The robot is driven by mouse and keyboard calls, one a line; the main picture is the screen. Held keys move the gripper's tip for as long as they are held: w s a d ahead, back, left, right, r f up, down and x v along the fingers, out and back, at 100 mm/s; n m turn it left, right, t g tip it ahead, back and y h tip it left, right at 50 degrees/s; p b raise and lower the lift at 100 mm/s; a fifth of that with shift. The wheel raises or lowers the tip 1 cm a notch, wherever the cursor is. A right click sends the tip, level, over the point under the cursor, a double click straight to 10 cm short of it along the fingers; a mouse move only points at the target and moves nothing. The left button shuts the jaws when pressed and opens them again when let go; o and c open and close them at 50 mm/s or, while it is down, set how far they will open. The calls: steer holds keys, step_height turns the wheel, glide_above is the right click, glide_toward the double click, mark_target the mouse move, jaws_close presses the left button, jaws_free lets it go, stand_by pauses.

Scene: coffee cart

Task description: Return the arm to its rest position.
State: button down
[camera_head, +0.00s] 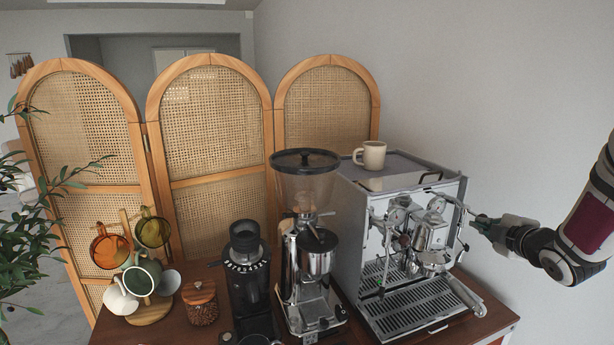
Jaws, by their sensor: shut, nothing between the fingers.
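My gripper (481,223) is at the right, beside the right front of the silver espresso machine (350,237). Its fingers are shut with nothing between them, and they point left toward the machine's steam wand side. I cannot tell whether the fingertips touch the machine. My arm comes in from the right edge of the view.
A cream mug (371,155) stands on top of the machine. Left of it are a grinder with a clear hopper (304,188), a black grinder (247,270), a lidded jar (200,302) and a mug tree (150,312). The wall side at right is clear.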

steer(key=s+a+r+m+g+h, duration=0.35)
steer(key=s+a+r+m, duration=0.7)
steer(key=s, duration=0.35)
steer(key=s+a+f+m+g+y, duration=0.1)
steer(key=s+a+m+g+y, duration=0.15)
steer(key=s+a, duration=0.55)
steer(key=s+a+f+m+g+y, duration=0.1)
steer(key=s+a+m+g, duration=0.2)
steer(key=s, duration=1)
steer(key=w+f+b, duration=0.1)
steer(key=w+a+f+b, duration=0.1)
steer(key=w+f+b, duration=0.1)
steer(key=shift+a+f, duration=0.3)
steer(key=shift+a, duration=0.05)
